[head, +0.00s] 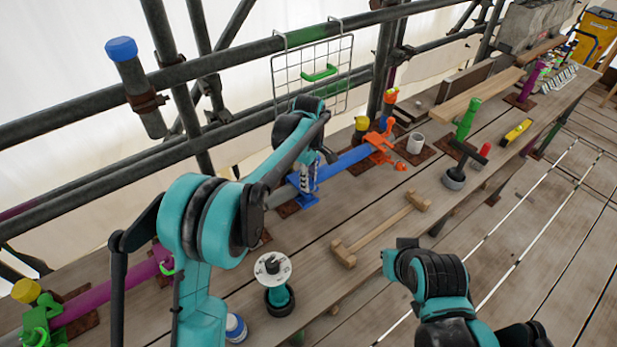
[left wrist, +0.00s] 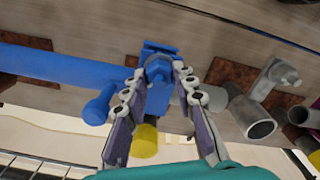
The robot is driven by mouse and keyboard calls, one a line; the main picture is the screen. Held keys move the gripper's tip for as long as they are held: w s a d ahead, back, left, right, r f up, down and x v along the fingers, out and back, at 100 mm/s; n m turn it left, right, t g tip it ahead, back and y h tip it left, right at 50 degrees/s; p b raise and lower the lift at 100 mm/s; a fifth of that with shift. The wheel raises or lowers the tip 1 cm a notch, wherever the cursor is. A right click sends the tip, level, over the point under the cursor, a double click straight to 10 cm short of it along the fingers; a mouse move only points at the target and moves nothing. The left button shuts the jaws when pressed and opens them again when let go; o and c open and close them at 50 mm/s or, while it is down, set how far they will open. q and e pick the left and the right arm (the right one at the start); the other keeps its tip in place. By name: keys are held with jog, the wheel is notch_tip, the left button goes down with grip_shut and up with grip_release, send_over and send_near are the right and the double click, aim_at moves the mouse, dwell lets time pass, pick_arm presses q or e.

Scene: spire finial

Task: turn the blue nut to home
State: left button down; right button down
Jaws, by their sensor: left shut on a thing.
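The blue nut (left wrist: 157,68) shows in the left wrist view, on a blue clamp (left wrist: 160,48) fixed around a blue tube (left wrist: 60,72). My left gripper (left wrist: 160,82) is shut on the nut, one finger on each side of it. In the head view my left gripper (head: 308,180) points down at the blue clamp (head: 303,200) on the blue tube (head: 345,163). The nut itself is hidden there behind my gripper and arm.
An orange clamp (head: 381,150) sits at the tube's right end. A round white-topped thing (head: 272,268) stands in front.

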pick_arm(q)
jog(key=m+p, duration=0.1)
jog(key=m, duration=0.4)
jog(key=shift+m, duration=0.3)
jog(key=m, duration=0.5)
jog(key=shift+m+p, duration=0.3)
jog(key=shift+p, duration=0.05)
jog(key=m, duration=0.5)
jog(key=shift+d, duration=0.1)
jog(key=m, duration=0.6)
jog(key=shift+d+m+p, duration=0.1)
jog(key=shift+m+p, duration=0.2)
jog(key=shift+p, duration=0.1)
jog(key=m, duration=1.1)
jog(key=shift+s+m, duration=0.1)
jog(key=shift+m, duration=0.3)
jog(key=m, duration=1.1)
